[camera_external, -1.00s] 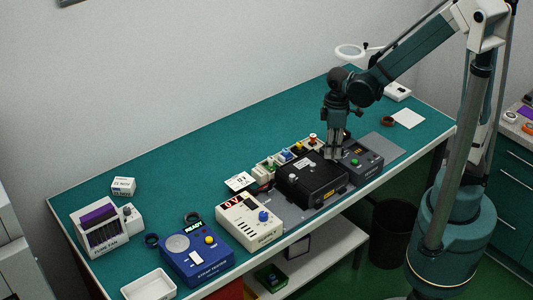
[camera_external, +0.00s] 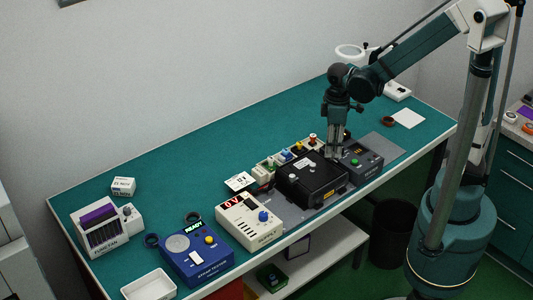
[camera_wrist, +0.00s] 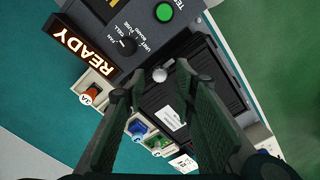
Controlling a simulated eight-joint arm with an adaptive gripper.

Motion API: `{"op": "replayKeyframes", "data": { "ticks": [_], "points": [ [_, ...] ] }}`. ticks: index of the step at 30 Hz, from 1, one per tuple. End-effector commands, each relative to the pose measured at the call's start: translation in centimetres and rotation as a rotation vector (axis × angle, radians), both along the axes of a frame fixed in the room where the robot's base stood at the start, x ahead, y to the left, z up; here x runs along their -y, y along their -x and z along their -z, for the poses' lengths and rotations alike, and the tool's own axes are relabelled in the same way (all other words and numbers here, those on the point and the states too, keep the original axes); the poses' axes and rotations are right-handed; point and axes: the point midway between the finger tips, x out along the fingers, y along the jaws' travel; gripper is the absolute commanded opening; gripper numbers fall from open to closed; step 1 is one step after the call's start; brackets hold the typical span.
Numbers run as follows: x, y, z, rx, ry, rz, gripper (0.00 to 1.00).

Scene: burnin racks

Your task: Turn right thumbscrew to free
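The black box (camera_external: 300,184) sits mid-bench with pale round knobs on its top; it also shows in the wrist view (camera_wrist: 207,75). One silver thumbscrew (camera_wrist: 160,74) shows in the wrist view, at the box end beside the dark grey tester. My gripper (camera_wrist: 160,76) points down over that end, its two fingers apart on either side of the thumbscrew, with visible gaps. I cannot tell how far the fingertips are above it.
The dark grey tester (camera_external: 362,160) with a green button stands close on the right, its READY sign (camera_wrist: 83,51) near my fingers. A row of coloured connectors (camera_external: 286,156) lies behind the box. A cream meter (camera_external: 249,221) stands to the left.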

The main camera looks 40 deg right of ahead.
Motion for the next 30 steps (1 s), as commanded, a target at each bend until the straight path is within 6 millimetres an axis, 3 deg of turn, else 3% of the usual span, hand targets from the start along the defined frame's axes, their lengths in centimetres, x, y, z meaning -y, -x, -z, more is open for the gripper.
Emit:
{"op": "replayKeyframes", "data": {
  "ticks": [21,30],
  "points": [
    [0.0,0.0,-7.8,0.0,0.0,0.0,0.28],
    [0.0,0.0,-9.9,0.0,0.0,0.0,0.28]
  ]
}}
